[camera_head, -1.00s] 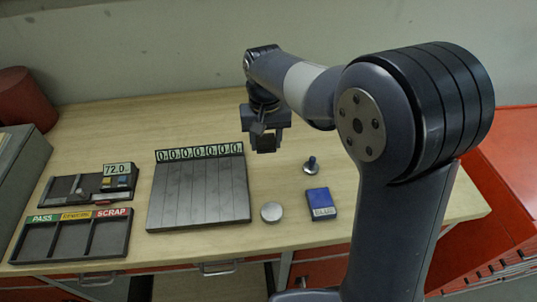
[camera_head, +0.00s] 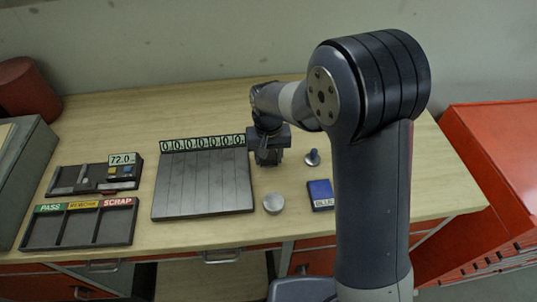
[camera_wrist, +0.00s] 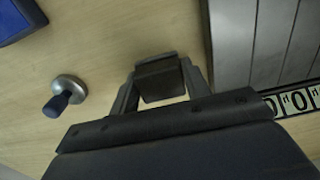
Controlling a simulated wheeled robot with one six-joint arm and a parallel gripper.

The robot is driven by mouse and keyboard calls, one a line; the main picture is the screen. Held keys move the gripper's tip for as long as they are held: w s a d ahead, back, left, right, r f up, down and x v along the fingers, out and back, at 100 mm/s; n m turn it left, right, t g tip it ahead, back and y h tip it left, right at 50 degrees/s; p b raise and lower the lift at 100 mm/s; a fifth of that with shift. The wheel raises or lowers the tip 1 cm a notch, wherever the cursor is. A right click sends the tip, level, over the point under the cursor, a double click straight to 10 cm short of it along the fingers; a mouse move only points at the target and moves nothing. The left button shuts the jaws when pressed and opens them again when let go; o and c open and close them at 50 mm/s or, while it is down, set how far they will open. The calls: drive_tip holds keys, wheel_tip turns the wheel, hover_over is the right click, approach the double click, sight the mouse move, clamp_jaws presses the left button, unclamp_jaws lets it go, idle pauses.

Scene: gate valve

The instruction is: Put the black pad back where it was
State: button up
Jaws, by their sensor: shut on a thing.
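My gripper (camera_head: 268,158) hangs over the bench just right of the grey slatted plate (camera_head: 203,186), near its back right corner. In the wrist view my gripper (camera_wrist: 160,85) is shut on the black pad (camera_wrist: 160,80), a dark blocky piece between the two fingers. Bare wood shows around the pad in that view. I cannot tell whether the pad touches the bench. In the head view the pad is hard to make out against the dark fingers.
Right of the gripper stand a blue-knobbed metal piece (camera_head: 312,158) and a blue box (camera_head: 320,194). A silver disc (camera_head: 273,203) lies in front. A PASS/SCRAP tray (camera_head: 80,242) and a 72.0 gauge (camera_head: 122,160) are at left. Bare wood lies behind.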

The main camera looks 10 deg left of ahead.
drive_tip(key=shift+f, duration=0.2)
drive_tip(key=o, duration=1)
drive_tip(key=shift+r, duration=0.1)
wheel_tip(320, 180, up, 12)
drive_tip(key=shift+r+b, duration=0.15)
drive_tip(key=shift+b, duration=0.45)
